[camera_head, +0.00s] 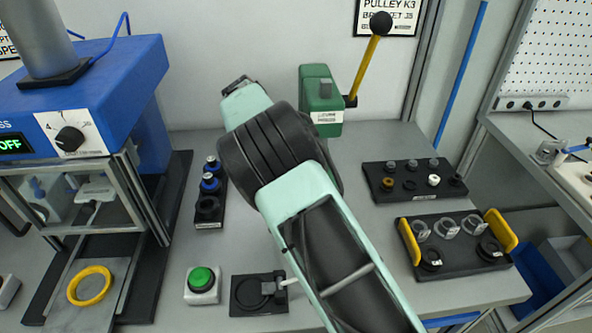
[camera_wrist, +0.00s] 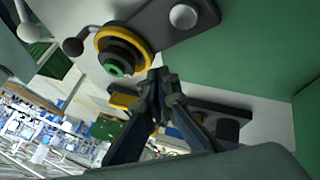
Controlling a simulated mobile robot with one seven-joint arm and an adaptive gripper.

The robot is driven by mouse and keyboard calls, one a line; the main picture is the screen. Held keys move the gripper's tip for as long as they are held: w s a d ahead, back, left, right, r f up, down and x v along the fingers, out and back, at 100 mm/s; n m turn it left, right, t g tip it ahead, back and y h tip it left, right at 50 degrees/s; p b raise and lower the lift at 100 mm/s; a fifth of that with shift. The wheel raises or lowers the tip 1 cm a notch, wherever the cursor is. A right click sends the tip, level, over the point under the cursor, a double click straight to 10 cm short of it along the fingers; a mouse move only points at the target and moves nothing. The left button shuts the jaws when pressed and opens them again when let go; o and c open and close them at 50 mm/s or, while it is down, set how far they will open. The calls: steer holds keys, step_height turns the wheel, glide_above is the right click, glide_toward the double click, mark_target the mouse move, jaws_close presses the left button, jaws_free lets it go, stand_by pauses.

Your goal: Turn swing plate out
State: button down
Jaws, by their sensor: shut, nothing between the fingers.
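In the wrist view a dark arm-like plate (camera_wrist: 150,22) with a round silver bolt head (camera_wrist: 183,16) lies against a green body; it looks like the swing plate. At its left end sits a yellow ring (camera_wrist: 103,42) around stepped black rings with a green centre. My gripper (camera_wrist: 158,74) is shut and empty, its fingertips close to the ringed end; I cannot tell whether they touch. In the head view my arm reaches toward the green press (camera_head: 318,92) with its yellow lever (camera_head: 364,68). My gripper and the plate are hidden there behind my arm.
A second dark bar (camera_wrist: 205,106) with a yellow piece lies just beyond my fingers. In the head view a blue press (camera_head: 130,75) stands left. Bearing trays (camera_head: 385,192) lie right, and a green button (camera_head: 202,279) in front.

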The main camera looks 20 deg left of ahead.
steer(key=v, duration=0.8)
steer(key=shift+r, duration=0.15)
stand_by(0.5)
